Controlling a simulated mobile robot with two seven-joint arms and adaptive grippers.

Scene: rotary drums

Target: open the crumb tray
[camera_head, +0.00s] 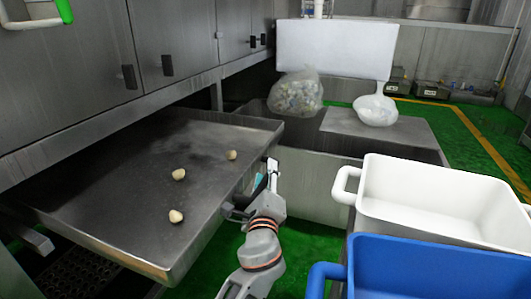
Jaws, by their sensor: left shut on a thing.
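The crumb tray (118,254) is a wide, shallow grey metal tray at the left. It sticks out from under the steel cabinets, with its inner end hidden beneath them. Several small pale lumps lie on it, such as one at the front (176,216). My left gripper (258,182) is at the tray's right edge, shut on its handle. The handle is mostly hidden by the fingers. My right gripper is not in view.
A white tub (440,200) and a blue tub (430,272) stand at the right, close to my left arm. Behind the tray is a metal bin (312,185) with filled clear bags (296,93). Green floor shows between tray and tubs.

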